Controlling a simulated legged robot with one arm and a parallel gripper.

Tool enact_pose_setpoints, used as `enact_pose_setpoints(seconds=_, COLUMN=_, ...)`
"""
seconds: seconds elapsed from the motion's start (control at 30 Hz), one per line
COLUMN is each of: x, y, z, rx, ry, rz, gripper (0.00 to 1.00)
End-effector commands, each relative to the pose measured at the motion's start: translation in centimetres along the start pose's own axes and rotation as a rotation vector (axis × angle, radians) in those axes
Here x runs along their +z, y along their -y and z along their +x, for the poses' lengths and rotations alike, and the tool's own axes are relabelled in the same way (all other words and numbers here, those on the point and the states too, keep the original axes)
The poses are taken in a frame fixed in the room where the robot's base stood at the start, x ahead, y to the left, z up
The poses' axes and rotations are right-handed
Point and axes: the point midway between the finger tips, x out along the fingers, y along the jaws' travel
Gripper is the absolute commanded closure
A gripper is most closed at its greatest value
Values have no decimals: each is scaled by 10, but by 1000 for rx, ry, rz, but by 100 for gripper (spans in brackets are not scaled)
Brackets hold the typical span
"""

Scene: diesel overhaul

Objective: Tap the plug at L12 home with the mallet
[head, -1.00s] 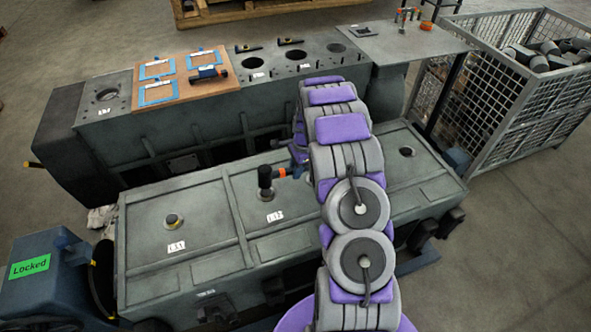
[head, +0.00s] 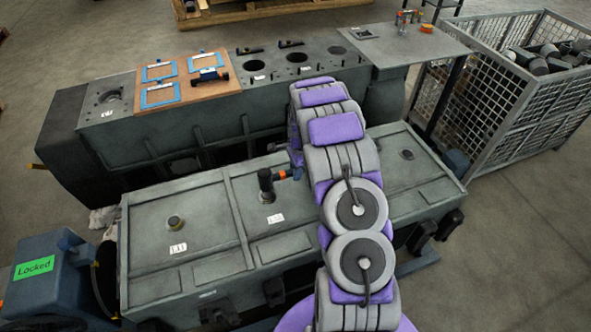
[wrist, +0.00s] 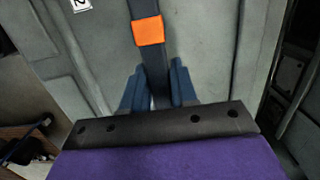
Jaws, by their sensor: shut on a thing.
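The mallet has a black head (head: 265,183) and a dark handle with an orange band (head: 284,174). In the head view its head stands upright right above the L12 spot, behind the white label (head: 275,218). The plug at L12 is hidden by the mallet head, and I cannot tell whether they touch. My gripper (wrist: 157,84) is shut on the mallet handle, its blue fingers on either side. The orange band (wrist: 149,31) shows just beyond the fingertips in the wrist view. The mallet head is out of that view.
Another plug (head: 175,222) sits at the L11 label on the left of the grey cover (head: 200,263). An open hole (head: 407,154) is at its right. Behind stands an engine block (head: 190,128) with a wooden board (head: 207,91). A wire bin (head: 500,125) stands right.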

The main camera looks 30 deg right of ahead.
Motion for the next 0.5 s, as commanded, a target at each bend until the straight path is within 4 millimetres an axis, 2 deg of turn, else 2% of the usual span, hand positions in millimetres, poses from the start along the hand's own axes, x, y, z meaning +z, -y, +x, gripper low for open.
enact_pose_setpoints(seconds=0.27, x=-5, y=-1, z=57, rx=5, ry=2, rz=0, gripper=100)
enact_pose_setpoints(seconds=0.5, x=-4, y=-1, z=55, rx=3, ry=-1, rz=-1, gripper=100)
